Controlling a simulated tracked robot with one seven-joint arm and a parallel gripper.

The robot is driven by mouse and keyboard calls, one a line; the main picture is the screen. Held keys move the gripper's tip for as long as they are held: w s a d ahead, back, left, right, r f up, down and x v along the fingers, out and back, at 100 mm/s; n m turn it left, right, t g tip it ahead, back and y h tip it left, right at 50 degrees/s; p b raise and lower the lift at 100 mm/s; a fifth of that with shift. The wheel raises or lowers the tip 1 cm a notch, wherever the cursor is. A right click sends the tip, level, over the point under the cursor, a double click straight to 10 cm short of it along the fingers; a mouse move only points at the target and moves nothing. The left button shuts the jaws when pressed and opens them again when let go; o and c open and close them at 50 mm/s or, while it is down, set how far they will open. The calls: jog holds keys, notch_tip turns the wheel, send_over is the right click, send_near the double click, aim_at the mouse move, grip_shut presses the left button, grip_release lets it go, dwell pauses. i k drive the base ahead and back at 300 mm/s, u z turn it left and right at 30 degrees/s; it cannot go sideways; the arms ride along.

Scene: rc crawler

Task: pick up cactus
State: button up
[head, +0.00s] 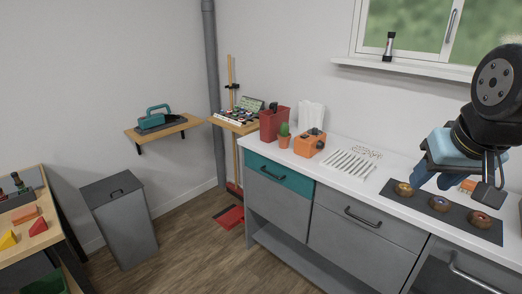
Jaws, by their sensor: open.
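The cactus (284,129) is a small green plant in an orange-brown pot (284,141). It stands upright on the left end of the white counter (340,170), in front of a red container and left of an orange box-shaped thing. My gripper (456,186) is at the right of the head view, over the right part of the counter near a dark mat, well apart from the cactus. It is open, with blue parts and dark fingers. An orange thing shows behind its fingers; I cannot tell that it touches it.
A red container (273,124), an orange device (309,143) and a white paper holder (312,115) stand close around the cactus. A white slotted rack (348,163) lies right of them. A dark mat (456,218) holds several ring-shaped things.

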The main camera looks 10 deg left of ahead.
aim_at(284, 136)
jog(key=u, duration=1)
jog(key=i, duration=1.25)
jog(key=z, duration=2.95)
jog(key=k, duration=0.9)
jog(key=z, duration=0.05)
